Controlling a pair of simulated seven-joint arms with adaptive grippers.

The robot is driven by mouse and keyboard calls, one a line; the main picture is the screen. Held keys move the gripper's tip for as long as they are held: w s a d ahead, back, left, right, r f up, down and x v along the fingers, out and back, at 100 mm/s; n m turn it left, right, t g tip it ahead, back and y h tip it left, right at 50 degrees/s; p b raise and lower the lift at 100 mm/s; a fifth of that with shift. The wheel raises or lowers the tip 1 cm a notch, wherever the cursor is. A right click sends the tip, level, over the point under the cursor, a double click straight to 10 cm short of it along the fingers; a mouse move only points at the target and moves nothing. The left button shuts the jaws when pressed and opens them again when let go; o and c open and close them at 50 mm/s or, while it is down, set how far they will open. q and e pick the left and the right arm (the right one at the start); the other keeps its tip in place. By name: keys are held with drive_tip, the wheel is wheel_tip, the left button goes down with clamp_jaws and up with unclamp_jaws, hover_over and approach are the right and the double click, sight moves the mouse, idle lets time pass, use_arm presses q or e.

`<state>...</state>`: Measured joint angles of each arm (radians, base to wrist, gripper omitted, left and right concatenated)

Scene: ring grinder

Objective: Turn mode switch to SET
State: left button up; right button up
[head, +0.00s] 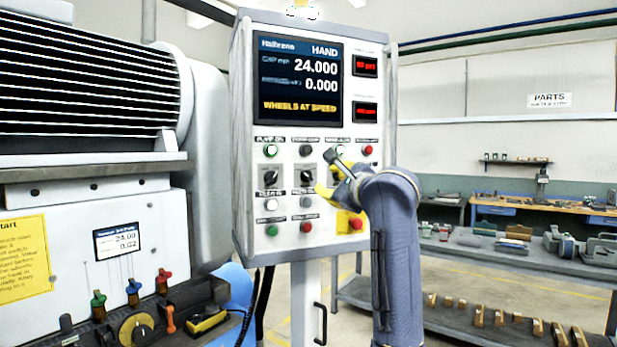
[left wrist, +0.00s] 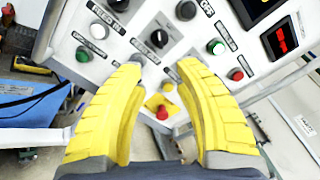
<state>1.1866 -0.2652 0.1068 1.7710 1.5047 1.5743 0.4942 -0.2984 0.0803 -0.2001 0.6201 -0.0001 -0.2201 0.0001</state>
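The grey control panel (head: 248,100) carries rotary switches. A left black switch (head: 268,176) and a middle black switch (head: 306,175) show clearly. The middle one also shows in the left wrist view (left wrist: 161,36). A third position at the right is mostly covered by my gripper in the head view. The switch labels are too small to tell which is the mode switch. The panel screen (head: 300,80) reads HAND and WHEELS AT SPEED. My left gripper (head: 330,186), with yellow fingers, is open in front of the panel's right side. It also shows in the left wrist view (left wrist: 163,70), nothing gripped between its fingers.
A red button (head: 356,224) on a yellow plate is just below my gripper. Green (head: 337,150) and red (head: 368,150) buttons sit above it. The grinder housing (head: 90,240) stands at the left. A workbench (head: 470,250) with parts is behind right.

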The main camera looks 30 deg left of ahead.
sight(307, 174)
use_arm(q)
drive_tip(key=x, duration=1.6)
drive_tip(key=shift+w+a+f, duration=0.1)
drive_tip(key=shift+w+a, duration=0.05)
drive_tip(key=shift+a, duration=0.1)
drive_tip(key=shift+c, duration=0.2)
drive_tip(key=c, duration=0.6)
clamp_jaws()
drive_tip(key=shift+r, duration=0.2)
